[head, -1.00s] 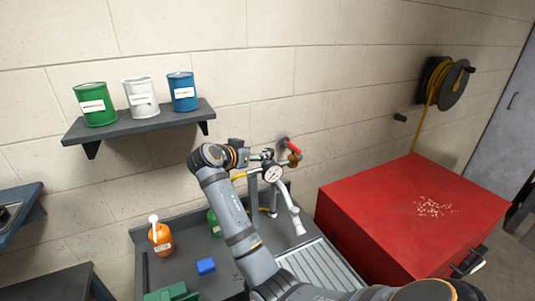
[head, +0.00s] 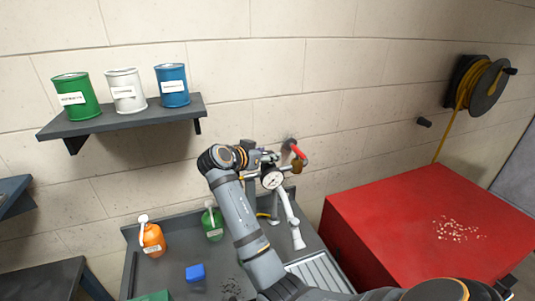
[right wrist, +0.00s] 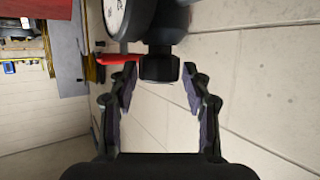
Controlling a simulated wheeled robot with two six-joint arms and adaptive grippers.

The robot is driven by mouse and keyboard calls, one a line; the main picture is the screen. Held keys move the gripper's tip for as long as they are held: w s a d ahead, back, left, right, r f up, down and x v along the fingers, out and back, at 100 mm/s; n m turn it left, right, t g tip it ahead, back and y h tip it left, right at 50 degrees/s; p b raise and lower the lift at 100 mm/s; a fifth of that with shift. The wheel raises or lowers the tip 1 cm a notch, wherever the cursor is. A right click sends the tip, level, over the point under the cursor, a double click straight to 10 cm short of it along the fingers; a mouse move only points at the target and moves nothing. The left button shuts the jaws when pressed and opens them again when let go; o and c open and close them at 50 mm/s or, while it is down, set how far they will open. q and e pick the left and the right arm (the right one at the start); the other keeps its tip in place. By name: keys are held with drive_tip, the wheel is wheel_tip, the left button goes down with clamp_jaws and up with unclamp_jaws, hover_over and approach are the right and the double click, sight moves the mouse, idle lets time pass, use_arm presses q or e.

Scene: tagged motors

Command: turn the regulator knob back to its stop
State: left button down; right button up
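The pressure regulator with its white round gauge (head: 272,178) is at the wall above the sink bench. In the right wrist view the dark knob (right wrist: 160,68) points toward my gripper, with part of the gauge (right wrist: 115,15) at the top. My right gripper (right wrist: 159,78) is open, its two fingertips on either side of the knob's end; I see no clear grip on it. In the head view my right gripper (head: 262,157) is beside the regulator, and my arm and gripper hide part of it. My left gripper is not in view.
A red-handled valve (head: 298,150) sits close to the regulator. The bench holds an orange bottle (head: 152,240), a green bottle (head: 212,224) and a blue block (head: 195,273). A red cabinet (head: 400,215) stands at right. A shelf (head: 125,122) with three cans is at upper left.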

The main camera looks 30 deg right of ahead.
drive_tip(key=shift+d, duration=0.15)
drive_tip(key=shift+c, duration=1.2)
drive_tip(key=shift+w+d+f, duration=0.1)
drive_tip(key=shift+d+f, duration=0.05)
drive_tip(key=shift+d, duration=0.1)
drive_tip(key=shift+c, duration=2.5)
drive_tip(key=shift+f, duration=0.1)
drive_tip(key=shift+c, duration=0.3)
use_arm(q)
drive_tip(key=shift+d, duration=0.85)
use_arm(e)
drive_tip(key=shift+n, duration=0.3)
